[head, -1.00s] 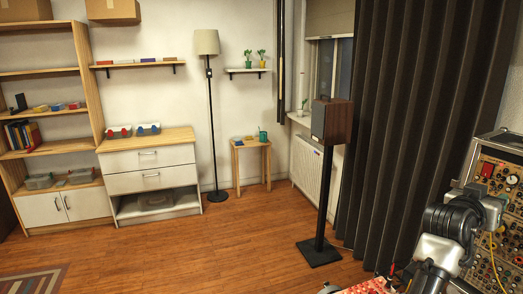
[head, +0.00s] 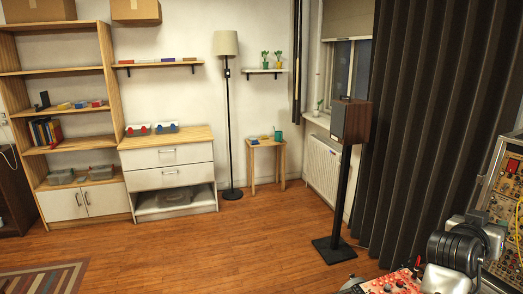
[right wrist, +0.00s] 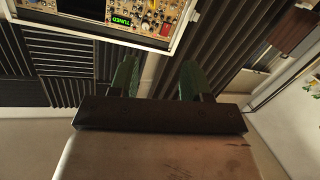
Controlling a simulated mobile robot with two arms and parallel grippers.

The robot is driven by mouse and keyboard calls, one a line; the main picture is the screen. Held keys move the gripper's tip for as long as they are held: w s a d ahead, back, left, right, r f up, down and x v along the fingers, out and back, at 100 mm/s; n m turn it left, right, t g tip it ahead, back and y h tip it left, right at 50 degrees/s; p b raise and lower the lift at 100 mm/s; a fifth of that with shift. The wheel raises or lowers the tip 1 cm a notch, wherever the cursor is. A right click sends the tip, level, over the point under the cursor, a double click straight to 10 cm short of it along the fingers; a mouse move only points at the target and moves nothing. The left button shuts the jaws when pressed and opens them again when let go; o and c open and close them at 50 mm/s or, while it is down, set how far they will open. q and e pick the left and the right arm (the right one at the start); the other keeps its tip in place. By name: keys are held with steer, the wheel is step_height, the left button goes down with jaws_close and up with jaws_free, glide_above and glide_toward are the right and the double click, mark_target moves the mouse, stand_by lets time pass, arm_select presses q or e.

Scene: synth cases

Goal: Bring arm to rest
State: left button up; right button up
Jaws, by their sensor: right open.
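My right arm (head: 458,250) comes in at the lower right of the head view, with black ringed joints and pale links. Its fingertips cannot be made out there. In the right wrist view my right gripper (right wrist: 155,72) shows two green fingers set apart on a dark bar. Nothing is between them. My left arm and gripper are not in the head view.
A rack of electronic modules (head: 503,206) stands close on the right, and a red panel (head: 392,284) lies at the bottom edge. A speaker on a stand (head: 350,121) is before the dark curtain (head: 421,110). The wooden floor (head: 200,256) is open in the middle.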

steer(key=s+a+f+n+y, duration=0.3)
steer(key=s+a+f+y, duration=0.15)
steer(key=a+f, duration=0.4)
steer(key=s+a+f+n+y, duration=0.4)
steer(key=s+a+f, duration=0.15)
steer(key=f, duration=0.65)
steer(key=s+a+f+n+g+y, duration=0.2)
steer(key=s+a+f+g+y, duration=0.15)
steer(key=s+a, duration=0.45)
steer(key=s+a+f+n+g+y, duration=0.25)
steer(key=s+a+f, duration=0.25)
steer(key=s, duration=0.6)
step_height(320, 180, down, 26)
steer(key=s, duration=0.1)
steer(key=s+d+f+g, duration=0.1)
steer(key=s+d+f, duration=0.2)
steer(key=s+f, duration=1.3)
steer(key=shift+s+f+g+b, duration=0.15)
steer(key=shift+f+g+b, duration=0.2)
steer(key=shift+g, duration=0.05)
